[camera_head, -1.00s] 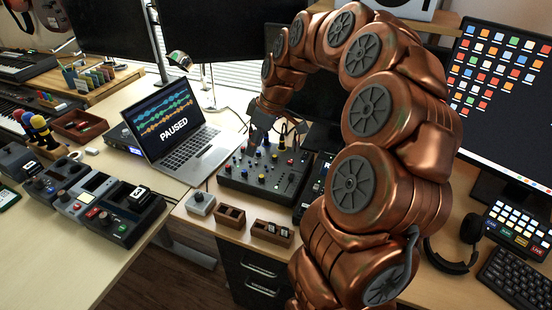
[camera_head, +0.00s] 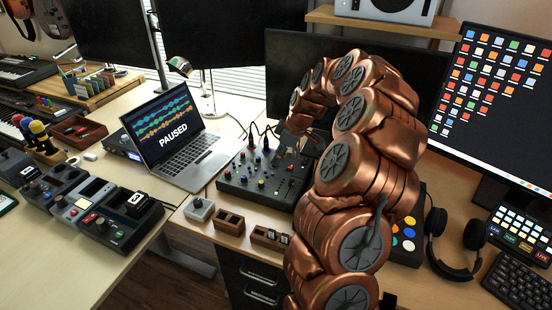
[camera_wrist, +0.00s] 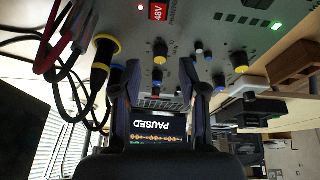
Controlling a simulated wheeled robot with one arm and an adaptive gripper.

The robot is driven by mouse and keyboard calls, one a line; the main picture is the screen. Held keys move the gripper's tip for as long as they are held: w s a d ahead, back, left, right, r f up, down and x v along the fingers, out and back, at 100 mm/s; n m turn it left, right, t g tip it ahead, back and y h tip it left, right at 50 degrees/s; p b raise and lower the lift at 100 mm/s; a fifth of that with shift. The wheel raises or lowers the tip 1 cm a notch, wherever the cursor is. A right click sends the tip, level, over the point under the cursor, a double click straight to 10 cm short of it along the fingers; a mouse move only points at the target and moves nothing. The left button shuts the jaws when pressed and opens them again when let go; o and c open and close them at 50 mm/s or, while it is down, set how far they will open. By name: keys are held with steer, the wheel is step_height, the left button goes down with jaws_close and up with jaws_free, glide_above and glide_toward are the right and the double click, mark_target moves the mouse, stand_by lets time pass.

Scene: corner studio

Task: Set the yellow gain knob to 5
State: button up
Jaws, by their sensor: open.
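The grey audio mixer (camera_head: 240,188) stands on the desk right of the laptop, with small coloured knobs on its panel. In the wrist view its panel (camera_wrist: 205,20) fills the top. A dark knob with a yellow base (camera_wrist: 160,50) shows between my finger lines, and another yellow-based knob (camera_wrist: 239,61) is at the right. I cannot read either knob's setting or tell which is the gain. My gripper (camera_wrist: 158,78) is open, with nothing held between its fingers. In the head view my gripper (camera_head: 291,143) is over the mixer's back right, partly hidden by my arm.
Plugged cables with yellow rings (camera_wrist: 104,47) stand up at the mixer's back, close to one finger. The laptop (camera_head: 172,130) reads PAUSED. A small grey box (camera_head: 199,209) and wooden trays (camera_head: 229,221) lie in front. A dark monitor (camera_head: 335,80) stands behind.

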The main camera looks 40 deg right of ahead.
steer(key=shift+x, duration=1.25)
steer(key=shift+c, duration=0.2)
jaws_close()
